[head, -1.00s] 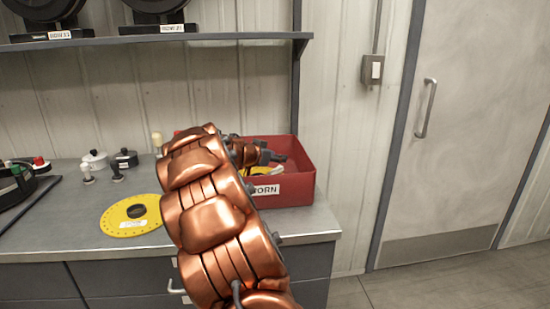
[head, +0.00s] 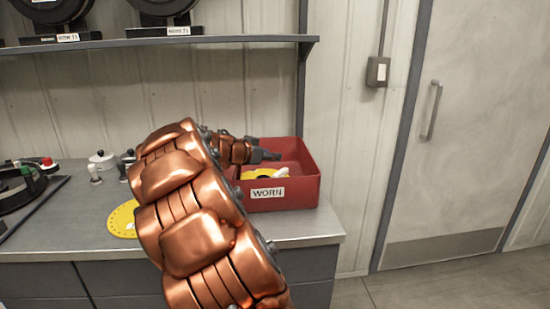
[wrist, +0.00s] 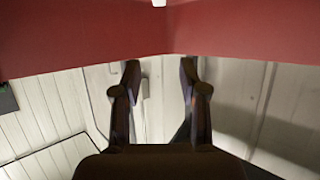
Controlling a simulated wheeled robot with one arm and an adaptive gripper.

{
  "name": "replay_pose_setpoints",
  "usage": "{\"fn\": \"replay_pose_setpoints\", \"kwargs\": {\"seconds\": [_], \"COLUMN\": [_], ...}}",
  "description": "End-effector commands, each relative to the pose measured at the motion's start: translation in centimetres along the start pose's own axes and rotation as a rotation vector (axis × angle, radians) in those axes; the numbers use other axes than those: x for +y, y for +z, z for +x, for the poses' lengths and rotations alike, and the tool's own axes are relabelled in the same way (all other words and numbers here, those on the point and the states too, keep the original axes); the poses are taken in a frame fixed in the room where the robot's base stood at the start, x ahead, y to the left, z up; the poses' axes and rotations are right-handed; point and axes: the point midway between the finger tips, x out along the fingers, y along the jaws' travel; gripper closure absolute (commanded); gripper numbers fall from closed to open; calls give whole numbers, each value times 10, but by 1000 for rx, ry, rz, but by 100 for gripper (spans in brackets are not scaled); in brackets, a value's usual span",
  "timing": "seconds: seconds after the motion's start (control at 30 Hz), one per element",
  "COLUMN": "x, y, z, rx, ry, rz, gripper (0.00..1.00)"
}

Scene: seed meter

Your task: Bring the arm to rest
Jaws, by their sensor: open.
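My copper-coloured arm reaches from the bottom of the head view toward the red bin. My gripper (head: 268,156) is over the bin's back left part, its dark fingers pointing right. In the wrist view my gripper (wrist: 160,72) shows two fingers spread apart with nothing between them. The red bin (head: 297,192) is labelled WORN and stands at the counter's right end; its red walls also fill the top of the wrist view (wrist: 80,35). A yellow piece (head: 258,175) and a white piece (head: 282,173) lie inside it.
A yellow disc (head: 121,219) lies on the grey counter (head: 62,222), partly hidden by my arm. Small knobbed parts (head: 101,160) stand behind it. A dark round device (head: 28,192) is at far left. A shelf (head: 240,41) hangs above. A door (head: 465,130) is at right.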

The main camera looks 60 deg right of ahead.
Motion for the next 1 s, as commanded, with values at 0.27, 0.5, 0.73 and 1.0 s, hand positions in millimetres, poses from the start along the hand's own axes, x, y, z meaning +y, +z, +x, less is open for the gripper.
{"fn": "replay_pose_setpoints", "kwargs": {"seconds": [0.27, 0.5, 0.73, 1.0], "x": [0, 0, 0, 0], "y": [0, 0, 0, -22], "z": [-11, -11, -11, -20], "rx": [0, 0, 0, 0], "ry": [-2, -2, -2, -2], "rz": [1, 1, 1, 1], "gripper": [57, 57, 57, 57]}}
